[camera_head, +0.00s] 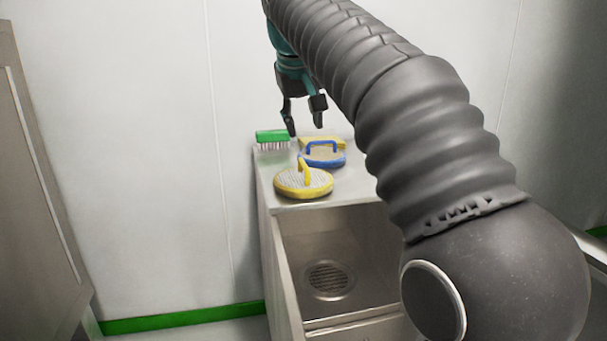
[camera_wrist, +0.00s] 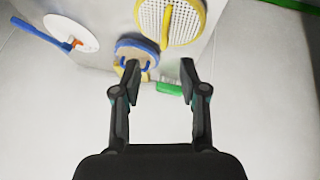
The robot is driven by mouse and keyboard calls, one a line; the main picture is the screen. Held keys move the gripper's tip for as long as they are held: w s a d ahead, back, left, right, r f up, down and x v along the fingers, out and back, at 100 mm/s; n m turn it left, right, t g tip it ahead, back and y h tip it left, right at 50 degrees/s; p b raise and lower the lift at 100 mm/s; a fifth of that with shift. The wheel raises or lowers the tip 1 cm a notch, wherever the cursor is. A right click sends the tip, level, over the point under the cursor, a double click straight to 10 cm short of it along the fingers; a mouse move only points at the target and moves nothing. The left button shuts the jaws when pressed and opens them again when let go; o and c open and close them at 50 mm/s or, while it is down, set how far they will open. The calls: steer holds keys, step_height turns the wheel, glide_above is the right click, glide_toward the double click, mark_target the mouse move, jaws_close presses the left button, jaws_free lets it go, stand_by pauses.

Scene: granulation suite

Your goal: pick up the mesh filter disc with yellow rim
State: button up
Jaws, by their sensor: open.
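The mesh filter disc with yellow rim (camera_head: 305,191) lies flat on the counter top near its front edge, its yellow handle standing up. In the wrist view the disc (camera_wrist: 188,20) is at the top, partly cut off by the frame, with pale mesh inside the rim. My gripper (camera_head: 305,131) is open and empty, above the back of the counter, behind the disc and apart from it. In the wrist view the open fingers (camera_wrist: 167,67) point toward the objects, with the yellow-rimmed disc beyond the fingertips.
A blue-rimmed disc with a blue handle (camera_head: 324,160) sits just behind the yellow-rimmed disc, with another yellow item (camera_head: 308,142) partly hidden behind it. A green brush (camera_head: 272,137) stands at the back left. A sink basin (camera_head: 330,245) with a drain opens in front. The wall is close behind.

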steer(key=w+a+r, duration=0.1)
steer(key=a, duration=0.1)
steer(key=b, duration=0.2)
glide_toward(303, 163)
steer(key=x, duration=0.3)
steer(key=shift+w+a+f, duration=0.15)
steer(key=shift+w+a, duration=0.1)
steer(key=shift+a, duration=0.05)
steer(key=shift+d+b+x, duration=0.15)
steer(key=shift+b+x, duration=0.35)
steer(key=shift+x, duration=0.8)
steer(key=shift+d+b+x, duration=0.2)
steer(key=shift+b+x, duration=0.25)
steer(key=shift+x, duration=0.85)
steer(key=shift+s, duration=0.2)
jaws_close()
